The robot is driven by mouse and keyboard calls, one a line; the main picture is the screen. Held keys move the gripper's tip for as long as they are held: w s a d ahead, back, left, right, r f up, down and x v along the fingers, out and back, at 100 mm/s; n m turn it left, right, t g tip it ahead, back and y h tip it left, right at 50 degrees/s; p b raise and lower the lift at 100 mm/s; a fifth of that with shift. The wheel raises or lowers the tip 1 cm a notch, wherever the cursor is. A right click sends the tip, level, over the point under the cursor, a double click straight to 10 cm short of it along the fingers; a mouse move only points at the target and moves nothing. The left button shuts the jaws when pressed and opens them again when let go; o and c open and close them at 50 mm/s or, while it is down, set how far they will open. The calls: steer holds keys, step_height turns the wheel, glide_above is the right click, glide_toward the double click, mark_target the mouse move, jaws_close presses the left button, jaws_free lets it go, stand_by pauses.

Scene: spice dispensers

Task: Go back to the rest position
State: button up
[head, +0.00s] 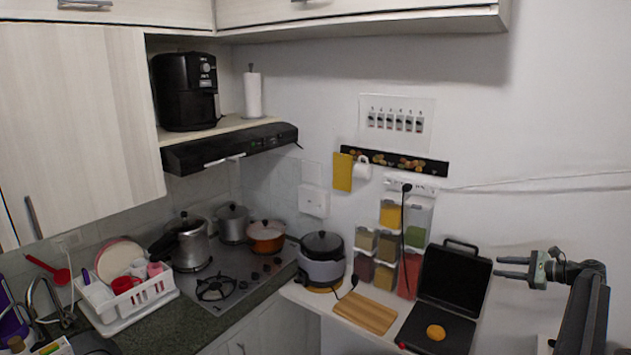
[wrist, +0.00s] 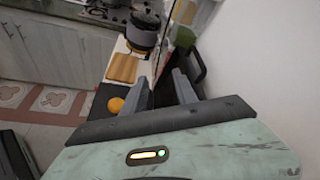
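My gripper (head: 515,268) is at the right of the head view, its two fingers apart with nothing between them. It is beside the raised lid of the black grill (head: 455,275), at the grill's right. In the wrist view the two fingers (wrist: 158,98) also stand apart and empty. The spice dispensers (head: 388,245) are clear boxes with yellow, green, red and brown contents, stacked against the wall left of the grill. A round orange item (head: 436,332) lies on the open grill's lower plate and shows in the wrist view (wrist: 115,105).
A wooden board (head: 365,312) and a rice cooker (head: 322,258) stand on the white counter left of the grill. Pots and a stove (head: 216,288) are farther left, with a white dish rack (head: 130,300). The wall right of the dispensers is bare.

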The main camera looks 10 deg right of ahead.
steer(key=w+a+f+n+g+y+b, duration=0.1)
steer(key=w+a, duration=0.4)
steer(key=a, duration=0.4)
steer(key=w+a+f+n+g+y+b, duration=0.1)
steer(key=w+a+f+n, duration=0.1)
steer(key=w+a, duration=0.6)
steer(key=s+a+f+n+g+b, duration=0.1)
steer(key=a+f+n+g, duration=0.15)
steer(key=a, duration=1.15)
steer(key=s+a+f+n+g+b, duration=0.1)
steer(key=s+a+f+n+g, duration=0.2)
steer(key=a, duration=1.2)
steer(key=s+a+f+n+g+h+b, duration=0.1)
steer(key=s+a+f+n+g+h, duration=0.15)
steer(key=s+a+f, duration=0.5)
steer(key=s+a+f+n+g+h+b, duration=0.15)
steer(key=s+a+f+n, duration=0.25)
steer(key=s+a, duration=0.6)
steer(key=s+d+f+n+h, duration=0.2)
steer(key=s+d+n+h, duration=0.3)
steer(key=s+n+h, duration=0.1)
steer(key=shift+s+d+f+n, duration=0.15)
steer(key=shift+d+f+n, duration=0.2)
steer(key=shift+n, duration=0.45)
